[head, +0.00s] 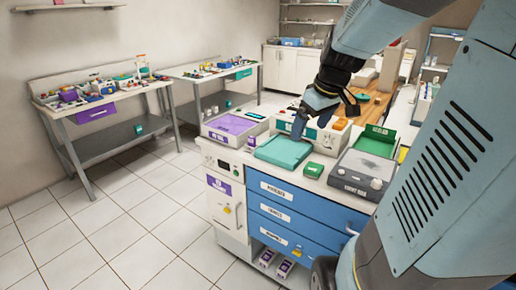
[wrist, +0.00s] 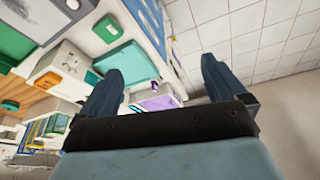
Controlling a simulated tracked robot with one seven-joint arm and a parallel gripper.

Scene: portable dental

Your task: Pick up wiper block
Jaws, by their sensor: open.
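No object can be made out for certain as the wiper block. A small green block (head: 313,170) with a pale label sits on the cart top, right of a teal tray (head: 284,152); the green block (wrist: 108,28) and tray (wrist: 128,63) also show in the wrist view. My gripper (head: 325,114) is above the back of the cart, fingers apart. In the wrist view my gripper (wrist: 160,68) is open, with nothing held between its fingers. It partly hides a white box (head: 325,137) behind the tray.
A purple-lined tray (head: 233,123) is at the cart's left. A grey device (head: 361,173) and a green-lined bin (head: 376,141) stand at the right. An orange item (head: 341,124) is behind. Cluttered benches (head: 100,100) stand left, with open tiled floor (head: 110,215) between.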

